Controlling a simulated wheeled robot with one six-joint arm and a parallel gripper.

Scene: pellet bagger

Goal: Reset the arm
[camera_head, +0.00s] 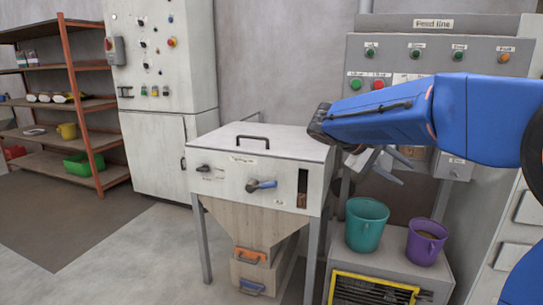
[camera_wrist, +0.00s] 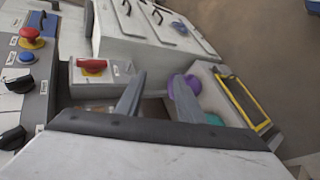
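My blue arm (camera_head: 400,112) reaches in from the right in the head view, across the front of the Feed line panel (camera_head: 433,23). My gripper (camera_head: 398,168) hangs under the arm's end, just right of the hopper machine (camera_head: 230,180) and above the teal bucket (camera_head: 366,225). In the wrist view, the two fingers of my gripper (camera_wrist: 160,82) stand apart with nothing between them. The purple bucket (camera_wrist: 184,90) and part of the teal bucket (camera_wrist: 213,119) show behind the right finger. Part of the panel is hidden behind my arm.
The teal and purple (camera_head: 427,241) buckets stand on a low grey stand with a yellow-framed grille (camera_head: 371,291). A white control cabinet (camera_head: 160,90) and an orange shelf rack (camera_head: 80,95) stand at left. A red switch (camera_wrist: 92,66) shows in the wrist view. The left floor is clear.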

